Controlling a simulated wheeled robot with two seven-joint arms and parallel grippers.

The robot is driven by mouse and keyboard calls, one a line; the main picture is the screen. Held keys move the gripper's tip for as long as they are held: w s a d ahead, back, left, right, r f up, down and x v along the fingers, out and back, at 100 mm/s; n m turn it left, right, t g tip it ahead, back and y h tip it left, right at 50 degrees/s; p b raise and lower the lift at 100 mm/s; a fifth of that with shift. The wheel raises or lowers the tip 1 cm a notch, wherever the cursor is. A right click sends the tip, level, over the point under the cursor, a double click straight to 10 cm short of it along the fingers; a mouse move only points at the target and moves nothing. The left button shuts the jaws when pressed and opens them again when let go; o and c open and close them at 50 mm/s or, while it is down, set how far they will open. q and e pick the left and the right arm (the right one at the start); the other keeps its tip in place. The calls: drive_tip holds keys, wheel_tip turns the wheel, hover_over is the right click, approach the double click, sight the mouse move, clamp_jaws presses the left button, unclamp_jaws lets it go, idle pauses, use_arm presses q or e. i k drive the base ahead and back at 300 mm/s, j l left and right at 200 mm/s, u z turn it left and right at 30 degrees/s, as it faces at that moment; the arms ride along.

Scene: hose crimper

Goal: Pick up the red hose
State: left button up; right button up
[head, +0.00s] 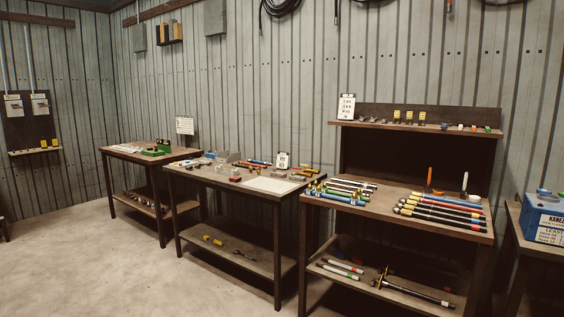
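Neither of my grippers is in the head view. Several long hoses (440,213) lie side by side on the right-hand workbench, with red, yellow, black and blue parts. I cannot tell which single one is the red hose. A second group of thinner rods or hoses (345,190) lies to their left on the same bench, in green, white, black and blue. On the shelf below, two short pale tubes (340,268) with coloured ends lie near the left side; one has a red part.
The right workbench (470,234) has a raised back shelf (415,127) with small parts. A middle table (178,171) holds tools and a pale sheet (270,184). A far table (120,152) carries a green device (157,148). A blue box (545,217) stands far right. Floor (90,260) at left is clear.

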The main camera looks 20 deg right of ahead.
sight(242, 163)
drive_tip(key=z, duration=0.35)
drive_tip(key=i, duration=1.85)
drive_tip(key=i+u, duration=0.1)
drive_tip(key=i, duration=0.8)
drive_tip(key=i+l, duration=0.15)
drive_tip(key=i, duration=0.8)
drive_tip(key=i+l+u, duration=0.1)
drive_tip(key=i, duration=0.8)
